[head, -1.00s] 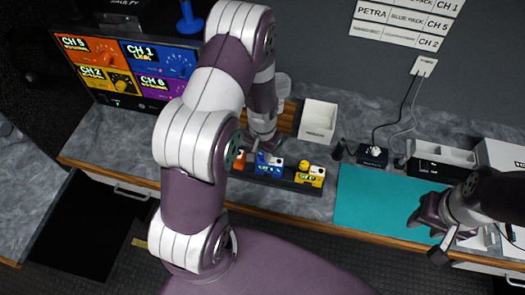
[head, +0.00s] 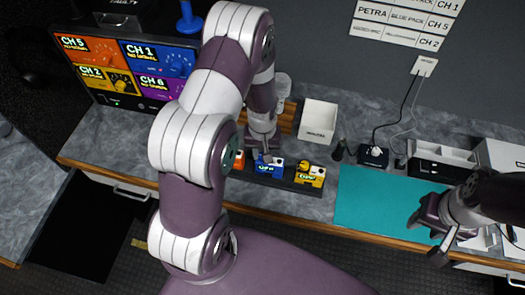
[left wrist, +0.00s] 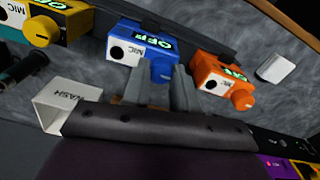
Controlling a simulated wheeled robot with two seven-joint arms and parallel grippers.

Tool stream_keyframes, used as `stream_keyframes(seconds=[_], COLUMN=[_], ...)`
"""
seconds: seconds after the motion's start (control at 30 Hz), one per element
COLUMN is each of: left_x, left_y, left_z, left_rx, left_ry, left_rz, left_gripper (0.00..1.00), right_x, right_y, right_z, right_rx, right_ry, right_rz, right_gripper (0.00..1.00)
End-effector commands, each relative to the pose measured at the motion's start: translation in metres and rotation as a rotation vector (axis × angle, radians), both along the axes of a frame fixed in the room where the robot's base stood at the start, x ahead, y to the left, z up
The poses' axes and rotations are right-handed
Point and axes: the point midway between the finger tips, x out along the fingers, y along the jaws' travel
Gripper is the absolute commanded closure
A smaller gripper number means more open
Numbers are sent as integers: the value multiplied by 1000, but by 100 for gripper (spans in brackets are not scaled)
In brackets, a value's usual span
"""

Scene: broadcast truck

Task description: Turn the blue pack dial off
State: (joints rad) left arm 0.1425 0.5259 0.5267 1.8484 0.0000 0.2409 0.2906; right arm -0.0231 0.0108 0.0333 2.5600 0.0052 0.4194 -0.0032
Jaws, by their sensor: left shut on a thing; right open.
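The blue pack (head: 268,172) sits in the dark rack between the orange and yellow packs. In the left wrist view, the blue pack (left wrist: 132,46) has a green display that reads OFF, and its blue dial (left wrist: 161,69) lies between my fingertips. My left gripper (left wrist: 160,76) is shut on that dial. In the head view, my left gripper (head: 264,154) reaches down over the back of the blue pack and hides the dial. My right gripper (head: 428,222) is open and empty over the right end of the teal mat.
The orange pack (left wrist: 224,80) and yellow pack (left wrist: 50,22) stand close on either side. A white bin (head: 318,121) is behind the rack. The teal mat (head: 375,205) is mostly bare.

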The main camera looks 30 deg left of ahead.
Motion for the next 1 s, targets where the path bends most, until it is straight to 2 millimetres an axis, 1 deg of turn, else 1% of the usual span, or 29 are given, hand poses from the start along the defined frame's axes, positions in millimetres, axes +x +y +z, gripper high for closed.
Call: stream_keyframes(seconds=[0.3, 0.33, 0.37, 0.4, 0.67, 0.77, 0.87, 0.97, 1.0], left_x=[0, 0, 0, 0, 0, 1, 1, 2, 2], left_y=[0, 0, 0, 0, 0, 0, 0, 0, 0], left_z=[0, 0, 0, 0, 0, 6, 21, 46, 57], left_rx=[0, 0, 0, 0, 0, 0, 0, 2, 1], left_ry=[0, 0, 0, 0, -1, -3, -5, -8, -9], left_rz=[0, 0, 0, 0, 0, -1, -1, 0, 0], left_gripper=[100, 63, 53, 46, 46, 46, 46, 46, 46], right_x=[0, 0, 0, 0, 0, 0, 0, 0, 0], right_y=[0, 0, 0, 0, 0, 0, 0, 0, 0], right_z=[0, 0, 0, 0, 0, -2, -8, -14, -17], right_rx=[0, 0, 0, 0, 0, 0, 0, 0, 0], right_ry=[0, 0, 0, 0, 0, 0, 0, 0, 0], right_rz=[0, 0, 0, 0, 0, 0, 0, 0, 0], right_gripper=[57, 57, 57, 57, 57, 57, 57, 57, 57])
